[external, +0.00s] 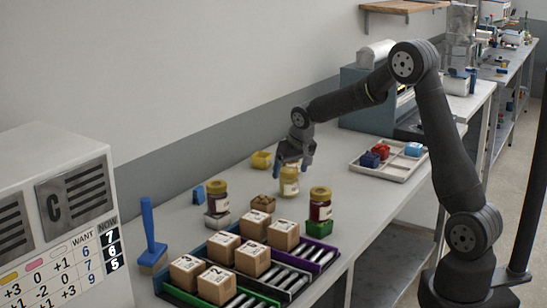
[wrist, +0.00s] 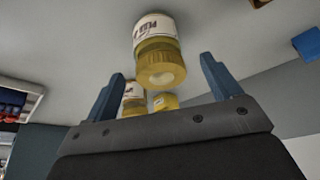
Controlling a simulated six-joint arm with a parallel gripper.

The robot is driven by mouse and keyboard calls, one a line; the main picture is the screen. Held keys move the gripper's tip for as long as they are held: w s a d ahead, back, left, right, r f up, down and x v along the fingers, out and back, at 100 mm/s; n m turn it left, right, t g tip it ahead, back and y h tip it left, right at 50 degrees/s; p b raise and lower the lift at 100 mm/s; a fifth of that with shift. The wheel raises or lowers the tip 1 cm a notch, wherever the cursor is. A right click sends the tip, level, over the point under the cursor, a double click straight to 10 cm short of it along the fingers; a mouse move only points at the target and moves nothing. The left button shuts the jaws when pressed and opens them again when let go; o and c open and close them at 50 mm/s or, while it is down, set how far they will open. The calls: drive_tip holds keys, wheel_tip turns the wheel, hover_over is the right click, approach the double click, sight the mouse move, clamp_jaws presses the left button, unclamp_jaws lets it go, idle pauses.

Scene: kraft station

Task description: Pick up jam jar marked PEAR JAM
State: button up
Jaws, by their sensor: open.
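A jam jar with a yellow lid and pale label (external: 289,187) stands on the bench beneath my gripper (external: 294,163). In the wrist view this jar (wrist: 155,45) lies ahead of the gap between my two blue fingers (wrist: 162,72), lid facing me. Two dark red jars stand apart: one on a light block at left (external: 217,196), one on a green block at right (external: 320,206).
Cardboard boxes (external: 283,233) stand on roller lanes in front. A blue-handled brush (external: 150,232) is at left. A white tray (external: 397,172) with red and blue items lies right.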

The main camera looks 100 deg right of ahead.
drive_tip(key=shift+x, duration=2.35)
drive_tip(key=shift+r, duration=0.1)
drive_tip(key=c, duration=1.3)
